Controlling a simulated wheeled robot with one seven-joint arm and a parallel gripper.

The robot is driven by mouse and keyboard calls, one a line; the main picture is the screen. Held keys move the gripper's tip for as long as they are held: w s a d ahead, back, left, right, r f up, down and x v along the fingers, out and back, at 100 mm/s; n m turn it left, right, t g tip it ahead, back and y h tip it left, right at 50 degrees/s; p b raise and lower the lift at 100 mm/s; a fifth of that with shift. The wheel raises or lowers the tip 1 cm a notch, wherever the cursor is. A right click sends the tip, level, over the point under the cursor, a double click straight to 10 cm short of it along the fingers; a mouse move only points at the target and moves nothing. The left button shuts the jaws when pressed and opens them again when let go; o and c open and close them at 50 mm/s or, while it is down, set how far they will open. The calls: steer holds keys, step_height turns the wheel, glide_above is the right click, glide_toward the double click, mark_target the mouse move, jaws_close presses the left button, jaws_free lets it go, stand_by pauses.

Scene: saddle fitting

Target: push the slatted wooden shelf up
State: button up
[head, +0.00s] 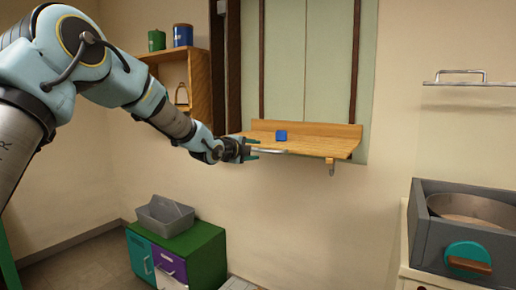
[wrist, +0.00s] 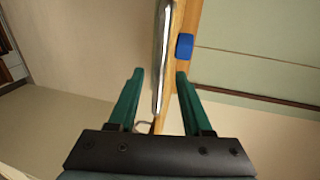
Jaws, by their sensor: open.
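The slatted wooden shelf (head: 325,142) juts out from the wall in the head view, roughly level, with a raised board along its back. A metal bar handle (head: 270,152) runs along its front edge. A small blue block (head: 281,135) lies on the shelf. My gripper (head: 257,149) is at the shelf's left front, fingers apart. In the wrist view, the green fingers of my gripper (wrist: 159,73) are open on either side of the metal bar (wrist: 161,50) and the shelf's edge (wrist: 176,35). The blue block (wrist: 184,46) shows beside the right fingertip. Contact cannot be told.
A wooden wall cabinet (head: 200,85) with green and blue canisters stands left of the shelf. Below are a green cabinet (head: 205,240) and a grey bin (head: 165,214). A metal rack (head: 470,84) and a grey box with a pan (head: 470,205) are at right.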

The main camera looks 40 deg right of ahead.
mark_target(258, 150)
steer(key=shift+p+x, duration=0.45)
steer(key=shift+x, duration=1.45)
steer(key=shift+c, duration=0.2)
jaws_close()
